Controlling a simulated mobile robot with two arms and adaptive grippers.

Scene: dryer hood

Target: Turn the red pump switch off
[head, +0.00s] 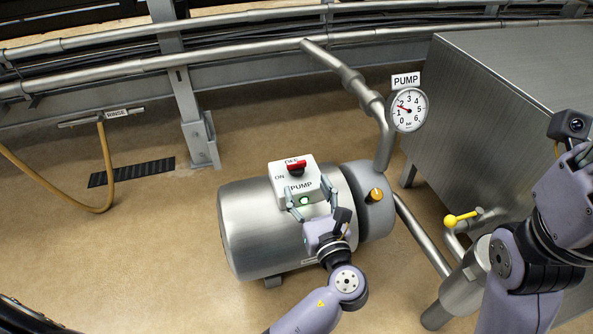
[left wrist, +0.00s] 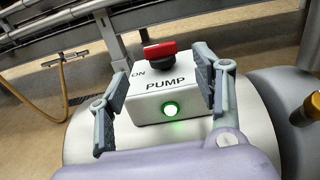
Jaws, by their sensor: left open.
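The red pump switch (head: 296,167) is a knob on top of a white box (head: 312,181) marked PUMP, with ON at its left and OFF behind it. The knob's bar lies roughly sideways, one end toward ON. A green lamp (left wrist: 171,109) glows on the box front. My left gripper (head: 309,190) is open and empty, its fingers on either side of the box front, short of the knob. In the left wrist view the red switch (left wrist: 160,52) shows between and beyond the fingertips. My right arm stands at the right edge; its gripper's fingers are not clear.
The box sits on a steel pump motor (head: 245,228). A pressure gauge (head: 408,110) reads about 2. A yellow valve lever (head: 460,218), steel pipes and a large steel cabinet (head: 500,70) are at right. A hose (head: 104,165) hangs at left. Space above the box looks clear.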

